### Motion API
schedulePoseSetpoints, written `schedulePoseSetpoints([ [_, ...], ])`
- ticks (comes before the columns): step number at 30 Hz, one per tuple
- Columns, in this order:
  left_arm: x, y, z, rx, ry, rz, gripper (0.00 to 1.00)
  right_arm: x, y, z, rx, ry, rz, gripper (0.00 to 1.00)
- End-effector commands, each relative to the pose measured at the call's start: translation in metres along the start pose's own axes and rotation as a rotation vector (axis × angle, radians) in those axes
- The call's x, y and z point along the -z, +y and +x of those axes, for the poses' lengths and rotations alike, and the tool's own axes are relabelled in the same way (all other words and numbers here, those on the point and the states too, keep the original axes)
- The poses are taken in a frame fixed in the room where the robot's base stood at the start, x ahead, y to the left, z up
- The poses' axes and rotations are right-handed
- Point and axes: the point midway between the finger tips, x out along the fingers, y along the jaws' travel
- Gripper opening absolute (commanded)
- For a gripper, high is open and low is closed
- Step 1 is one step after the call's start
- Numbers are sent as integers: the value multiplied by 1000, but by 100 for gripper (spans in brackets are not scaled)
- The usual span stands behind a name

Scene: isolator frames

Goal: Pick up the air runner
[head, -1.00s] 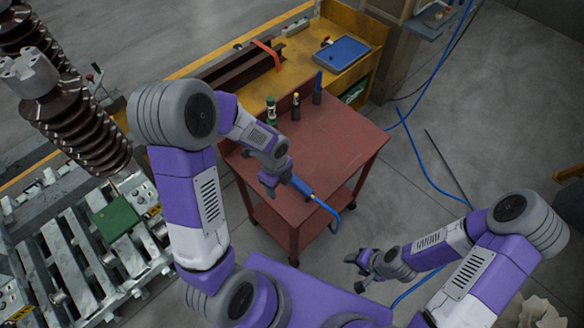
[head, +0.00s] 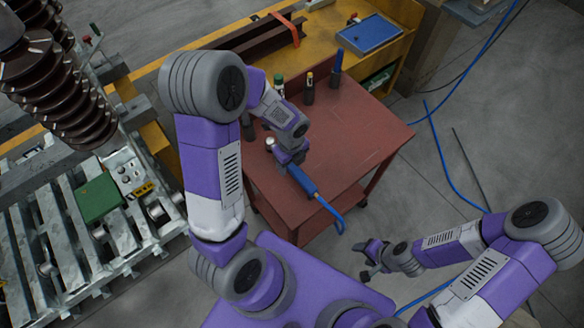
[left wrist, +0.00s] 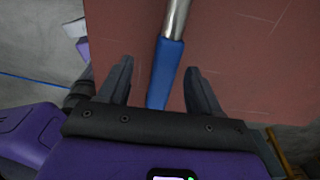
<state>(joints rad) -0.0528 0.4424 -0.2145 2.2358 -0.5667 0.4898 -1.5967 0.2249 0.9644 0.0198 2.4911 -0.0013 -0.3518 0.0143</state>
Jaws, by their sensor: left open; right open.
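The air runner (head: 303,180) lies on the red top of a cart (head: 350,140), with a blue handle and a blue hose (head: 330,211) at its near end. My left gripper (head: 288,164) is open over it and hides part of it in the head view. In the left wrist view the blue handle (left wrist: 166,66) and silver shaft (left wrist: 176,18) show between the two open fingers (left wrist: 158,68), with a gap on each side. I cannot tell the height between fingers and handle. My right gripper (head: 367,257) is open and empty, off the cart's near right side.
Several small bottles and tools (head: 308,90) stand along the cart's back edge. Behind is a yellow bench (head: 345,68) with a blue case (head: 370,33). A metal frame with brown insulators (head: 65,100) stands on the left. The cart's right part is clear.

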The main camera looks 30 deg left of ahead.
Motion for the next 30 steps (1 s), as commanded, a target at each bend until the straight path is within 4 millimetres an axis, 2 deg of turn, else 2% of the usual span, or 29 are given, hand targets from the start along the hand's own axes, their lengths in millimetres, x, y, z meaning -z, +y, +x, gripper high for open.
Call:
schedulePoseSetpoints([
  [9, -7, -6, 45, -2, 1, 1, 64, 1, 5, 13, 0, 1, 0, 56],
  [19, -7, -7, 49, 0, 0, 0, 62, 1, 5, 13, 0, 1, 0, 56],
  [30, -7, -7, 49, 0, 0, 0, 6, 1, 5, 13, 0, 1, 0, 56],
])
